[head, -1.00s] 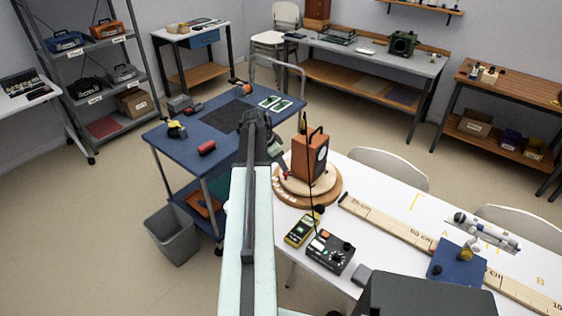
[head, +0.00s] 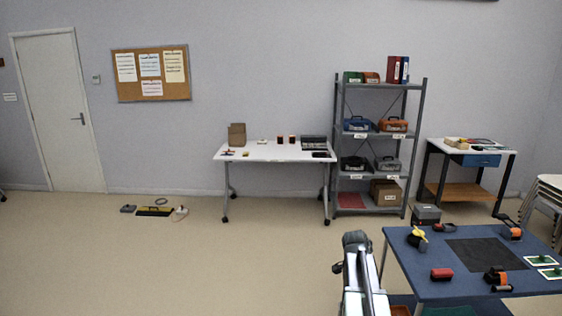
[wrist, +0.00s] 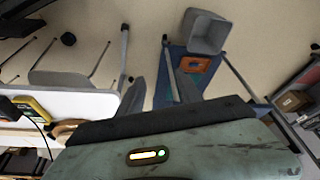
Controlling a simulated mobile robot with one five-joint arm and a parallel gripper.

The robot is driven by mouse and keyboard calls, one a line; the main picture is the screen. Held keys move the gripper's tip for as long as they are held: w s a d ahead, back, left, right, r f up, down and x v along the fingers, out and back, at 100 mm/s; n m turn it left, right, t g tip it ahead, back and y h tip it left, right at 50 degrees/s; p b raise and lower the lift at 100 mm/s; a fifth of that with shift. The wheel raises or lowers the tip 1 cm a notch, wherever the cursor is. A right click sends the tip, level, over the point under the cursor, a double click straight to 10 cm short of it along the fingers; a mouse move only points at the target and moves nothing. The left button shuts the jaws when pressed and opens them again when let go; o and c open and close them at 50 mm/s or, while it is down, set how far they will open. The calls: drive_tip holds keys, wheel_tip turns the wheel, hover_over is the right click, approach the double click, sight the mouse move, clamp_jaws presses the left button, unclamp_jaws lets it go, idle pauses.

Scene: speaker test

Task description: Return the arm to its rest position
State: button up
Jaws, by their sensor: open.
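My gripper (wrist: 160,92) is open in the wrist view, its two dark fingers spread with nothing between them. Beyond it are the floor, the grey bin (wrist: 205,32) and the blue cart (wrist: 183,60). My arm (head: 365,275) rises from the bottom edge of the head view, pale and seen nearly end-on, just left of the blue cart's top (head: 460,290). I cannot make out the fingers in the head view.
A white table (head: 270,155) and a shelf rack (head: 424,140) stand at the wall.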

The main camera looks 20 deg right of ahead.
drive_tip(key=w+a+n+t+y, duration=0.1)
drive_tip(key=w+a+n, duration=0.2)
drive_tip(key=a, duration=0.8)
drive_tip(key=w+a+n, duration=0.3)
drive_tip(key=a, duration=0.9)
drive_tip(key=s+a+n+y, duration=0.1)
drive_tip(key=s+a+n, duration=0.1)
drive_tip(key=a+n, duration=0.2)
drive_tip(key=s+a+n+y, duration=0.1)
drive_tip(key=s+a+n, duration=0.1)
drive_tip(key=a+n, duration=0.2)
drive_tip(key=s+a+f+n, duration=0.1)
drive_tip(key=a+n, duration=0.3)
drive_tip(key=a, duration=0.5)
drive_tip(key=shift+s+a+n+g+y, duration=0.15)
drive_tip(key=shift+s+n+g+y, duration=0.2)
drive_tip(key=shift+s, duration=0.5)
drive_tip(key=shift+f, duration=0.15)
